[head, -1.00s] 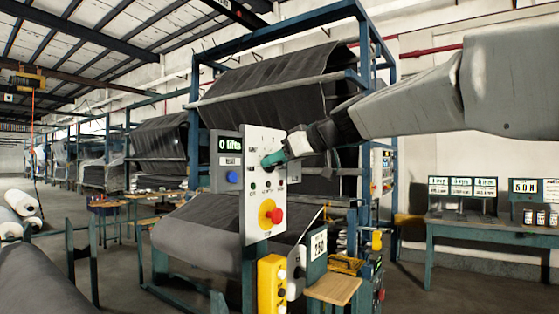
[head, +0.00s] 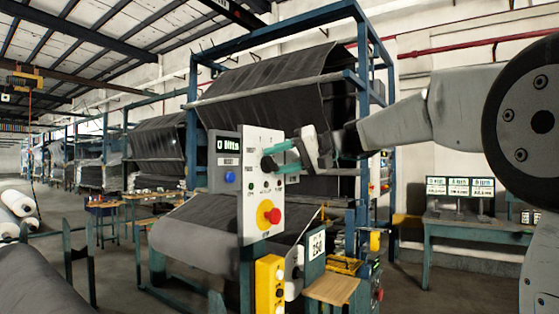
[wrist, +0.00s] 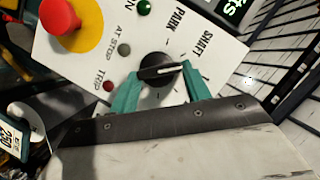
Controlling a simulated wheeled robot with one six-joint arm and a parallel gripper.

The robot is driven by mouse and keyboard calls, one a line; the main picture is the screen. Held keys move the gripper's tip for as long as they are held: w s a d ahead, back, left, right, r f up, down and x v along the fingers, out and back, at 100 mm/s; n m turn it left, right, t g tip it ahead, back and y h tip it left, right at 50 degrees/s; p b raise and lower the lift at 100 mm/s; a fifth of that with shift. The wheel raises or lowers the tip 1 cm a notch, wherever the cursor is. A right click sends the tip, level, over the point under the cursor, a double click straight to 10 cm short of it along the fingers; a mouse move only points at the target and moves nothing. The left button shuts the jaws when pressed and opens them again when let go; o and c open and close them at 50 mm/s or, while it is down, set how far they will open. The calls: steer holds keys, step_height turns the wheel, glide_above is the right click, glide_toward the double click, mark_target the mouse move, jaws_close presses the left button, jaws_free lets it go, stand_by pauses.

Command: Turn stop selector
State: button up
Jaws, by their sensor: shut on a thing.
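The stop selector (wrist: 157,70) is a round black knob with a white pointer line on the white control panel (head: 255,221). In the wrist view it sits between the teal fingers of my gripper (wrist: 160,75), one on each side. My gripper is shut on it. The pointer lies nearly level in the wrist picture, its right end toward the SHAFT side; PARK is the other label near the knob. In the head view my gripper (head: 268,157) reaches the panel's upper part from the right, and its fingers cover most of the knob.
A red stop button on a yellow disc (head: 267,214) sits lower on the panel. A grey box with a green display and blue button (head: 229,176) adjoins it on the left. A yellow button box (head: 269,284) stands below. Small lamps lie beside the selector.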

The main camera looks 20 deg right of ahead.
steer(key=m+y, duration=0.1)
steer(key=m, duration=0.2)
steer(key=m+t+y, duration=0.1)
steer(key=m, duration=0.3)
steer(key=f+m+y, duration=0.1)
steer(key=m+y, duration=0.1)
steer(key=m, duration=0.1)
steer(key=shift+w+d+m+t, duration=0.2)
steer(key=shift+d+m+t, duration=0.1)
steer(key=shift+f, duration=0.1)
steer(key=shift+c, duration=0.2)
stand_by(0.3)
steer(key=o, duration=1)
steer(key=v, duration=0.7)
steer(key=shift+d, duration=0.35)
steer(key=shift+s+f, duration=0.1)
steer(key=shift+f, duration=0.1)
